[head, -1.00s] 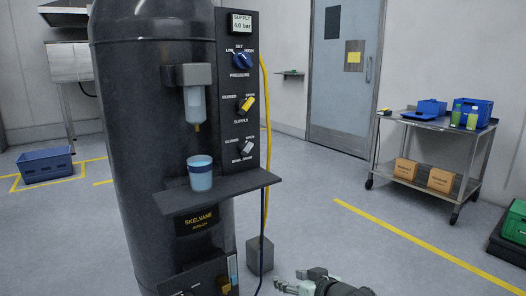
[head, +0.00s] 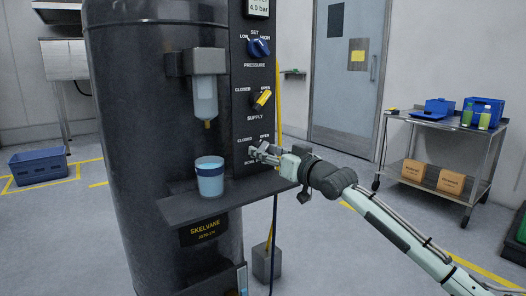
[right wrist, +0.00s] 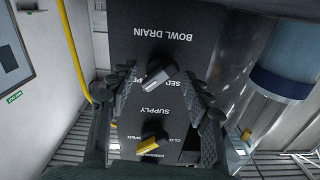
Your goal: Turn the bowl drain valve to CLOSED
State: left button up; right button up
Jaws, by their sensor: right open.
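The bowl drain valve (right wrist: 157,75) is a grey-white lever knob on the dark control panel, below the SUPPLY valve. In the right wrist view, which looks at the panel upside down, its pale end points toward the OPEN side. My right gripper (head: 262,153) is open in front of the panel at the bowl drain valve. In the wrist view its two fingers stand on either side of the knob, with gaps visible. I cannot tell whether they touch it. In the head view the fingers mostly hide the knob. My left gripper is out of view.
The yellow-handled supply valve (head: 261,99) and blue pressure knob (head: 259,47) are above on the same panel. A dark shelf (head: 232,193) with a blue-banded cup (head: 209,177) juts out just below my right gripper. A yellow hose (right wrist: 72,45) runs along the panel edge.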

jog(key=shift+x, duration=0.95)
jog(key=shift+c, duration=0.6)
grip_shut()
